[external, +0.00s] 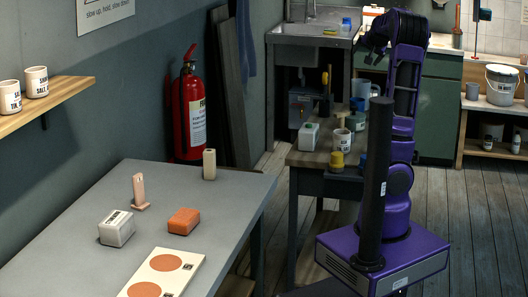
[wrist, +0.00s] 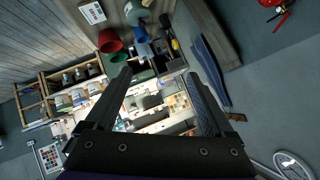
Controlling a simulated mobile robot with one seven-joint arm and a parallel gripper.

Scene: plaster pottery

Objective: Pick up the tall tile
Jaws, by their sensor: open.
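A tall cream upright block (external: 209,164) stands at the far edge of the grey table (external: 60,222). A thinner pinkish upright piece (external: 138,188) stands on a small foot nearer the middle; I cannot tell for certain which of the two is the tall tile. My gripper (wrist: 158,73) is open and empty in the wrist view, with its two dark fingers wide apart. In the external view my arm is folded up at the right, far from the table. Neither upright piece can be made out in the wrist view.
On the table are a grey-white labelled block (external: 116,229), an orange block (external: 184,221) and a cream board (external: 185,250) with orange discs. A red fire extinguisher (external: 190,110) stands behind. A shelf (external: 50,105) holds cups.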

